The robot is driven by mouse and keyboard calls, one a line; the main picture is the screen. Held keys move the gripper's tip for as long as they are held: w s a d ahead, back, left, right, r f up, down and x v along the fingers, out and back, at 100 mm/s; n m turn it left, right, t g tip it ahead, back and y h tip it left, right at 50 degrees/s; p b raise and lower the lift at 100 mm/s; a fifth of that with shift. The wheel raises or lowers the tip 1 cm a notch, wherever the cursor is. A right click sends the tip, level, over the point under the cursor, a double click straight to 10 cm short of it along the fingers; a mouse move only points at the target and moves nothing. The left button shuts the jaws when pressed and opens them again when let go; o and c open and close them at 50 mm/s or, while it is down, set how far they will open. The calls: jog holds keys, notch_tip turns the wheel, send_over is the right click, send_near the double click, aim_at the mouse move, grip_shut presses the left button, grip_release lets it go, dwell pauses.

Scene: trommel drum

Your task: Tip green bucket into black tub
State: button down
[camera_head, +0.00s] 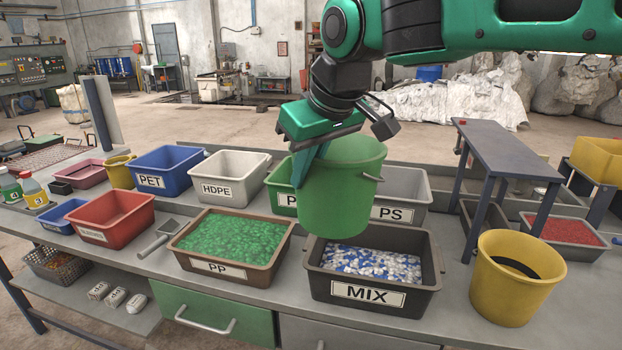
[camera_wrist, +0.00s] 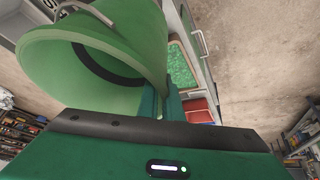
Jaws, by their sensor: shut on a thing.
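The green bucket (camera_head: 342,190) hangs in my gripper above the bench, nearly upright with a slight tilt. My gripper (camera_head: 308,165) is shut on the bucket's left wall near the rim. In the wrist view the bucket (camera_wrist: 135,45) fills the upper left, its mouth facing the camera's left; a dark band shows inside, and I cannot tell if it holds anything else. The black tub (camera_head: 318,285), labelled MIX, stands on the bench just below the bucket. It holds blue and white flakes (camera_head: 375,262). The bucket's base hides part of the tub's back left rim.
Left of the tub is a brown PP tray (camera_head: 185,258) of green flakes. Behind stand a green bin (camera_head: 283,200) and a grey PS bin (camera_head: 410,190). A yellow bucket (camera_head: 512,290) stands close on the right. A dark stand (camera_head: 515,150) is at the back right.

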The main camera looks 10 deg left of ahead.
jog(key=shift+s+d+r, duration=0.5)
jog(key=shift+s+d, duration=0.35)
jog(key=shift+s, duration=0.15)
jog(key=shift+s+d+r, duration=0.5)
jog(key=shift+s+d, duration=0.4)
jog(key=shift+s, duration=0.15)
jog(key=shift+s+d+r, duration=0.5)
jog(key=shift+s+d, duration=0.35)
jog(key=shift+s, duration=0.15)
jog(key=shift+s, duration=0.1)
